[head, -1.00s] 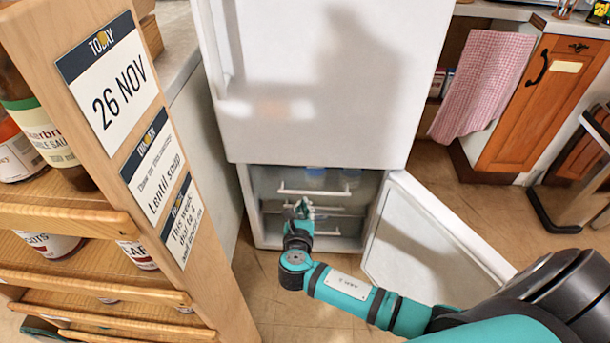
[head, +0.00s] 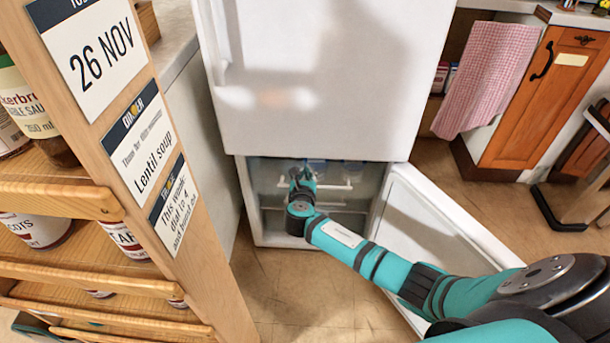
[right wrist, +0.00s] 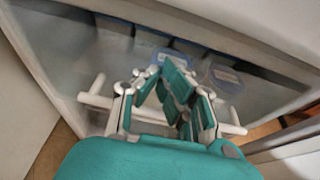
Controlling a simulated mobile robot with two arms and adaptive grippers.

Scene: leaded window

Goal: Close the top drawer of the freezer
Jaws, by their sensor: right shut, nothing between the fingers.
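The freezer (head: 248,200) is the lower compartment of the white fridge, and its door (head: 440,230) stands open to the right. Its top drawer is translucent with a white bar handle (head: 338,185); in the right wrist view, the handle (right wrist: 94,100) shows on both sides of my gripper. Tubs with blue lids (right wrist: 228,76) lie inside the drawer. The drawer seems to stand out somewhat; how far I cannot tell. My right gripper (head: 302,172) is shut and empty at the drawer front, by the handle; the right wrist view shows its fingers (right wrist: 172,72) hiding the handle's middle. Contact is unclear. My left gripper is out of view.
A wooden rack (head: 185,285) with jars and cards stands close on the left. The open freezer door flanks my right arm. Bare floor (head: 305,285) lies in front of the freezer. A wooden cabinet (head: 525,105) with a pink towel (head: 487,80) is at the right.

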